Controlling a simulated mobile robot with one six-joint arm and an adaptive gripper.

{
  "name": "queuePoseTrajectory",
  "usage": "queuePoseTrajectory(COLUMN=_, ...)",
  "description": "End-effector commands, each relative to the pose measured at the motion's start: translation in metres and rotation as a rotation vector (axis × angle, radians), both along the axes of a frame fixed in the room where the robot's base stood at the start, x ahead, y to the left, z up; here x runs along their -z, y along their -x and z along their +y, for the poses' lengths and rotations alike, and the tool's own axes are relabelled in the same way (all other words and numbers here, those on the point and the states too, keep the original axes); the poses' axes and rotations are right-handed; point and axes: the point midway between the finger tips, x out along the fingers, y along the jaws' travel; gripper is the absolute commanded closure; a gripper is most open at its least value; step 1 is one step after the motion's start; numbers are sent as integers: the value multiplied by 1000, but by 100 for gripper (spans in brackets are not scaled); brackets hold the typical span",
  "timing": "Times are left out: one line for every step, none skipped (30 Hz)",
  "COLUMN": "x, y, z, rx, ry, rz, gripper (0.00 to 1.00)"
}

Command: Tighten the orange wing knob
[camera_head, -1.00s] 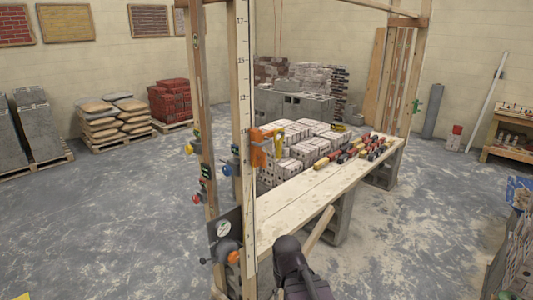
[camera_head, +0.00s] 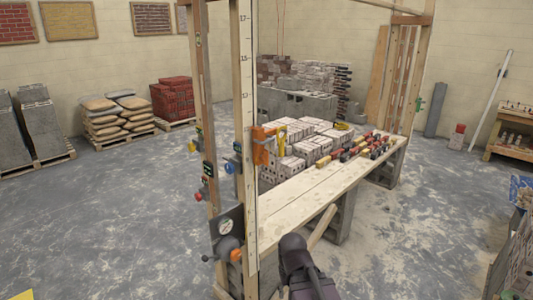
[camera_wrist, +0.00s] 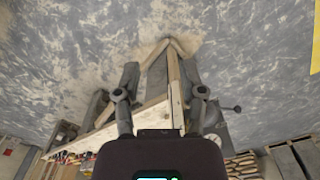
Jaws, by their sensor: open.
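An orange knob (camera_head: 236,256) sits on the grey fitting low on the near wooden post, below a round dial (camera_head: 226,227). Its wing shape is too small to make out. A larger orange clamp-like piece (camera_head: 261,147) is higher on the same post. My gripper (camera_wrist: 160,98) shows in the wrist view with its two fingers spread apart and nothing between them. Wooden posts and a plank lie beyond the fingers. The grey fitting with its ball-ended lever (camera_wrist: 236,109) shows right of the right finger. The orange knob cannot be made out in the wrist view.
A wooden plank bench (camera_head: 300,205) on grey blocks runs back to the right, with bricks (camera_head: 298,138) behind it. Yellow, blue and red fittings (camera_head: 204,172) stick out from the posts. A diagonal brace (camera_head: 322,226) stands below the bench.

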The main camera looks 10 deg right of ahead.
Motion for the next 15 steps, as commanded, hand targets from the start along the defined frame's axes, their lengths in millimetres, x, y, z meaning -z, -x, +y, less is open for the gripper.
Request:
queuePoseTrajectory(x=0, y=0, z=0, rx=0, ry=0, rz=0, gripper=47)
queuePoseTrajectory(x=0, y=0, z=0, rx=0, ry=0, rz=0, gripper=47)
queuePoseTrajectory(x=-1, y=-1, z=0, rx=-2, ry=-2, rz=-1, gripper=47)
queuePoseTrajectory(x=-2, y=-2, z=0, rx=-4, ry=-4, rz=-3, gripper=47)
queuePoseTrajectory(x=-3, y=-3, z=1, rx=-7, ry=-8, rz=-5, gripper=47)
queuePoseTrajectory(x=-4, y=-6, z=1, rx=-13, ry=-15, rz=-9, gripper=47)
queuePoseTrajectory(x=-6, y=-9, z=1, rx=-19, ry=-23, rz=-14, gripper=47)
queuePoseTrajectory(x=-9, y=-12, z=2, rx=-27, ry=-31, rz=-19, gripper=47)
queuePoseTrajectory(x=-12, y=-18, z=3, rx=-41, ry=-45, rz=-28, gripper=47)
queuePoseTrajectory(x=-16, y=-23, z=2, rx=-48, ry=-59, rz=-37, gripper=47)
queuePoseTrajectory(x=-19, y=-28, z=2, rx=-62, ry=-73, rz=-49, gripper=47)
queuePoseTrajectory(x=-25, y=-37, z=3, rx=-82, ry=-95, rz=-66, gripper=47)
queuePoseTrajectory(x=-30, y=-45, z=4, rx=-99, ry=-115, rz=-81, gripper=47)
queuePoseTrajectory(x=-36, y=-53, z=5, rx=-118, ry=-134, rz=-99, gripper=47)
queuePoseTrajectory(x=-44, y=-64, z=7, rx=-147, ry=-162, rz=-125, gripper=47)
